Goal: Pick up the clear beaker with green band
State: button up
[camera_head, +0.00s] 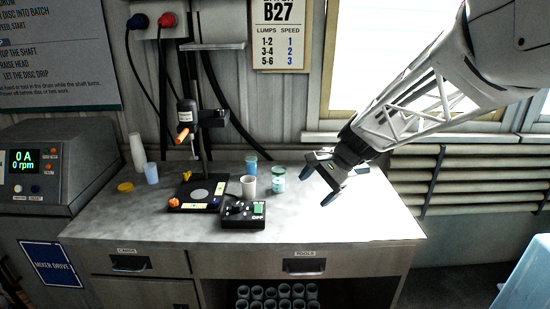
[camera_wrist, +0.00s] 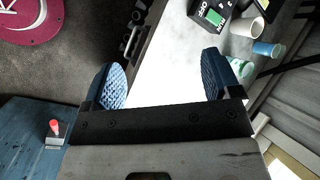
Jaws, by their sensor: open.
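The clear beaker with a green band (camera_head: 279,180) stands upright on the grey bench top, right of the other cups. It also shows in the wrist view (camera_wrist: 240,68), just beyond my right-hand finger, which partly hides it. My gripper (camera_head: 323,179) is open and empty. It hangs over the right part of the bench, a short way right of the beaker and not around it. Its two blue ribbed finger pads show wide apart in the wrist view (camera_wrist: 162,78).
A white cup (camera_head: 248,187) and a blue cup (camera_head: 251,165) stand close left of the beaker. A black control box (camera_head: 243,215) lies in front. The disperser stand (camera_head: 203,110) rises further left. The bench's right part is clear; a window ledge (camera_head: 335,138) is behind.

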jog(key=w+a+f+m+t+y, duration=0.1)
jog(key=w+f+m+y, duration=0.15)
jog(key=w, duration=0.65)
jog(key=w+a+f+m+y, duration=0.1)
jog(key=w+f+m, duration=0.25)
jog(key=w, duration=0.55)
jog(key=m+t+y, duration=0.2)
jog(key=m+y, duration=0.1)
jog(key=m, duration=0.3)
send_near(281, 181)
jog(key=w+a+f, duration=0.2)
jog(key=w, duration=0.1)
jog(key=shift+w, duration=0.1)
jog(key=shift+x, duration=1.25)
jog(key=shift+x, duration=2.65)
jog(key=shift+f, duration=0.1)
jog(key=c, duration=1.1)
